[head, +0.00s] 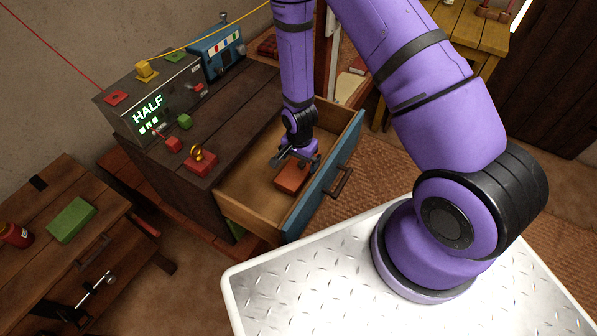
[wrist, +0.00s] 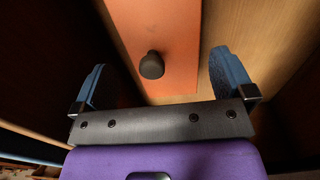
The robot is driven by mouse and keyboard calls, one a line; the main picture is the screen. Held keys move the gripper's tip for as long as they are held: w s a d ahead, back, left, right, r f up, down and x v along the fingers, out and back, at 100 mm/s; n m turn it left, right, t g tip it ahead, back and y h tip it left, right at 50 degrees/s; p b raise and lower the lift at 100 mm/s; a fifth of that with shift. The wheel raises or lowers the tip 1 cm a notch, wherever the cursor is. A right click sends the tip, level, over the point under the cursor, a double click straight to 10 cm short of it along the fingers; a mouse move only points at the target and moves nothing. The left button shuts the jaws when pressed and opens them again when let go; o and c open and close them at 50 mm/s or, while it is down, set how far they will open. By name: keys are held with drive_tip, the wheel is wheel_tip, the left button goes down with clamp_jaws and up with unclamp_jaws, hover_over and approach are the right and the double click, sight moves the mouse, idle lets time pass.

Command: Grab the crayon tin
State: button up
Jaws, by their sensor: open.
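A flat orange-red box with a small dark knob, which I take to be the crayon tin (head: 291,178), lies in the open wooden drawer (head: 240,200). No label on it can be read. My gripper (head: 296,159) is inside the drawer, pointing down above the box and partly covering it. In the wrist view the orange lid of the tin (wrist: 165,25) runs between my two blue fingers, with its dark knob (wrist: 151,66) near the middle. The fingers are spread wide and hold nothing. I cannot tell how high they are above the box.
The drawer's blue front (head: 325,185) stands pulled out from the dark cabinet (head: 235,110). On the cabinet are a box reading HALF (head: 150,100), a red block with a ring (head: 201,163) and small blocks. A table with a green box (head: 72,220) is at left.

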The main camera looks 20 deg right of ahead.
sight(299, 171)
drive_tip(key=shift+w+f, duration=0.2)
drive_tip(key=shift+f, duration=2.3)
drive_tip(key=shift+c, duration=0.5)
drive_tip(key=c, duration=0.8)
